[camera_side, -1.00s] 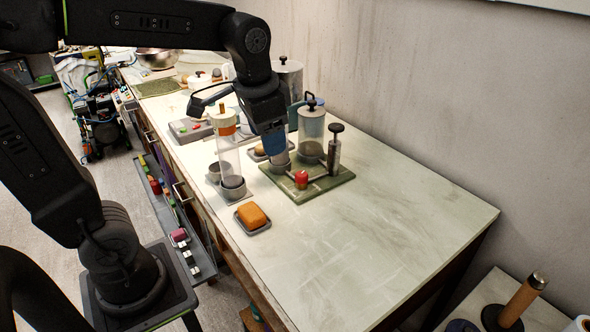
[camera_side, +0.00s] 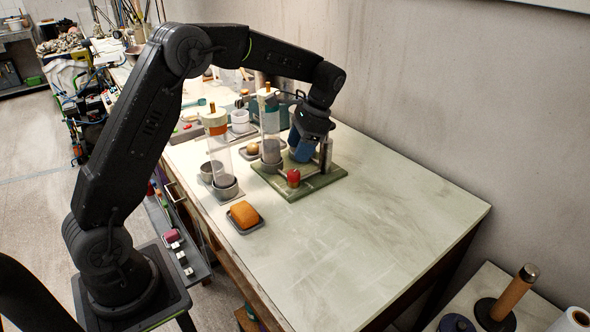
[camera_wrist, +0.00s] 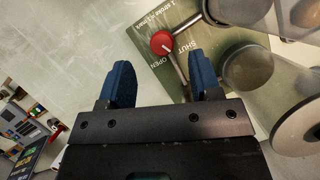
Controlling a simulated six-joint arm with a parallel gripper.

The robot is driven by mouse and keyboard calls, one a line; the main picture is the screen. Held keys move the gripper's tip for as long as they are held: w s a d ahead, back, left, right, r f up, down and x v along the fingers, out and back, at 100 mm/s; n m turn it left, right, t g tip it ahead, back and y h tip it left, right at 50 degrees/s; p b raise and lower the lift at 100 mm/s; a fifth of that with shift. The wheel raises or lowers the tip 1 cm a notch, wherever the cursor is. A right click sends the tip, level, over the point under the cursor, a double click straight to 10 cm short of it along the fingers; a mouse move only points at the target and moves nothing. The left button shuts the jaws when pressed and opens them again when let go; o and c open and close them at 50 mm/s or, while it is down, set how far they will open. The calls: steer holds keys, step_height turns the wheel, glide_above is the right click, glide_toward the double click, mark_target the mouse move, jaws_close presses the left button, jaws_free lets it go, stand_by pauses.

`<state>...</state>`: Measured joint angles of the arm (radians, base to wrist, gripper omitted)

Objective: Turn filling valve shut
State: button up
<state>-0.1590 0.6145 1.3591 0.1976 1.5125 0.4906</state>
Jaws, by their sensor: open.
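The filling valve is a red knob (camera_side: 293,177) at the front of a green base plate (camera_side: 318,184) on the bench. I cannot tell which word the mark points to. My gripper (camera_side: 301,152) hangs above the plate behind the knob. In the wrist view its blue fingers (camera_wrist: 160,68) are apart and empty, and the knob lies ahead of the gap, not between the fingertips.
Another tube (camera_side: 217,140) and an orange block on a tray (camera_side: 244,214) are left.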

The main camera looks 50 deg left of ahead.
mark_target(294, 172)
steer(key=f, duration=0.5)
steer(key=shift+s+a+f, duration=0.1)
steer(key=shift+s+f, duration=0.25)
steer(key=shift+s+a+f, duration=0.1)
steer(key=shift+s+f, duration=0.1)
steer(key=shift+f, duration=0.45)
steer(key=shift+c, duration=0.4)
steer(key=c, duration=0.8)
steer(key=n+h, duration=0.1)
steer(key=n, duration=0.3)
steer(key=shift+n+h, duration=0.3)
steer(key=shift+h, duration=0.1)
steer(key=o, duration=0.9)
